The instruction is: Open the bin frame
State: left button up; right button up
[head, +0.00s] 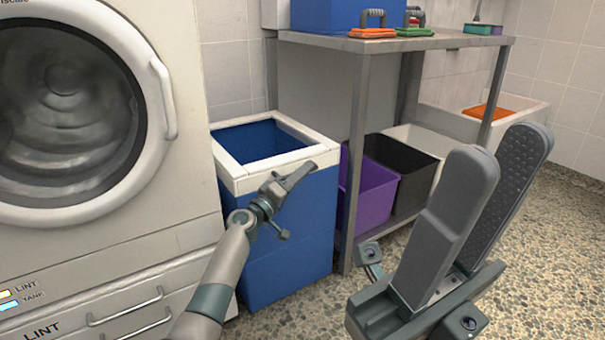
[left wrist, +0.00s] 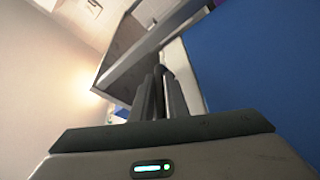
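The blue bin (head: 290,235) stands beside the washing machine, with a white bin frame (head: 232,168) lying flat around its top. The blue inside shows through the frame's opening. My left gripper (head: 300,176) is in front of the bin, near the frame's front edge; whether it touches cannot be told. In the left wrist view its fingers (left wrist: 160,95) are close together with nothing visible between them, and a blue surface, apparently the bin's side (left wrist: 245,70), fills the right. My right gripper (head: 485,170) is open and empty, at the right over the floor.
A washing machine (head: 185,190) with a round door is at the left. A metal table (head: 440,42) stands right of the bin, with a purple bin (head: 372,195) and a black bin (head: 408,165) under it. Speckled floor (head: 315,310) is free in front.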

pick_arm(q)
grip_shut()
jog(key=shift+r, duration=0.15)
